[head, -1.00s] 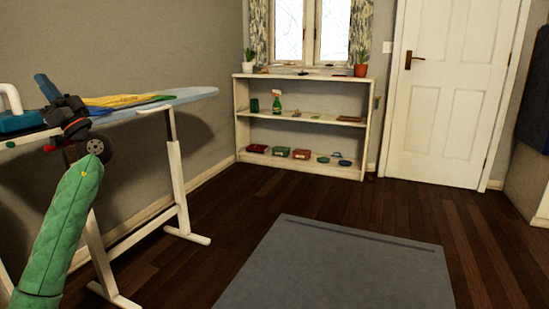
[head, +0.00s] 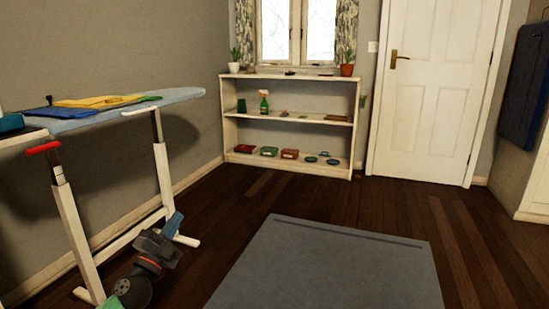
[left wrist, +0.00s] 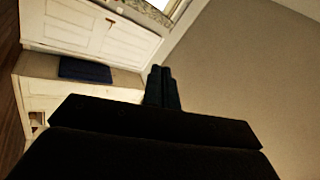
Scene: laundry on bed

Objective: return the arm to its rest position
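My left gripper (head: 173,222) shows low in the head view, in front of the ironing board's legs. Its blue fingers point up and to the right. In the left wrist view the two fingers (left wrist: 163,88) lie side by side, shut, with nothing seen between them. The forearm is mostly below the picture edge; a bit of green shows at the bottom. My right gripper is not in view.
The ironing board (head: 182,96) stands left, with yellow cloth (head: 95,102) on it. A white shelf (head: 290,77) and door (head: 436,90) stand behind. Dark floor lies between. A flat grey rectangle (head: 325,270) lies bottom centre; I cannot tell what it is.

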